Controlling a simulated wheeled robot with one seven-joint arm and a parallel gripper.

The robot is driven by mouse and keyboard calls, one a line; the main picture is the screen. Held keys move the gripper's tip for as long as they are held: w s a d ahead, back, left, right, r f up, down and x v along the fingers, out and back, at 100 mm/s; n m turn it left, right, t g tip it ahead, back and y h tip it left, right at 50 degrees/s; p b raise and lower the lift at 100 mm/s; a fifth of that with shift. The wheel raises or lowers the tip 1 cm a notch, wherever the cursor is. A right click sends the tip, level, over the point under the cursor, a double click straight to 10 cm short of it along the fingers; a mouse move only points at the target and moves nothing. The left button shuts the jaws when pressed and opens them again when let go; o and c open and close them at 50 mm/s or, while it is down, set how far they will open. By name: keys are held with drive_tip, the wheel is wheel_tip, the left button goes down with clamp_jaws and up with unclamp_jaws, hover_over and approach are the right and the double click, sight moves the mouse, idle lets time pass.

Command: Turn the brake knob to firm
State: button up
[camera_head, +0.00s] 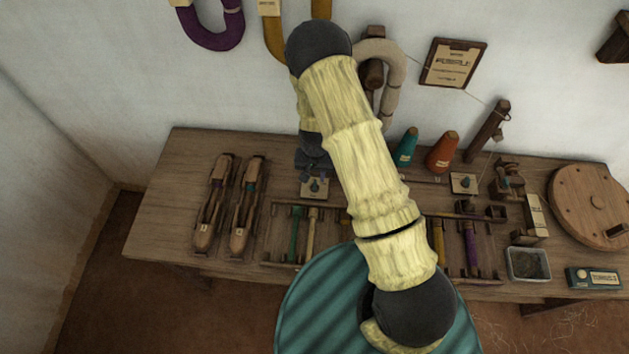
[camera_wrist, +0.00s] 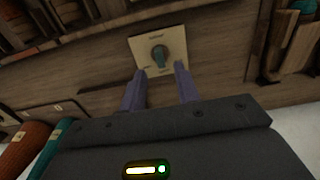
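A pale square plate (camera_wrist: 144,42) with a round knob (camera_wrist: 159,56) lies on the wooden bench in the wrist view. The knob has a grey-teal grip bar, pointing roughly toward the picture's bottom. Small lettering on the plate is too blurred to read. In the head view, the same plate (camera_head: 314,194) and its dark knob (camera_head: 315,186) sit just in front of my gripper (camera_head: 314,171). In the wrist view, my gripper (camera_wrist: 161,71) is open. Its two fingertips stand apart at the knob's lower left and lower right; contact is not visible.
Two shuttles (camera_head: 243,205) lie left of the plate, and a rack of coloured bobbins (camera_head: 303,235) is in front. Teal (camera_head: 405,148) and orange (camera_head: 442,153) cones stand to the right. A second knob plate (camera_head: 463,183) lies farther right. My arm hides the bench's middle.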

sight(315, 184)
drive_tip(key=shift+f, duration=2.3)
drive_tip(key=shift+c, duration=0.2)
clamp_jaws()
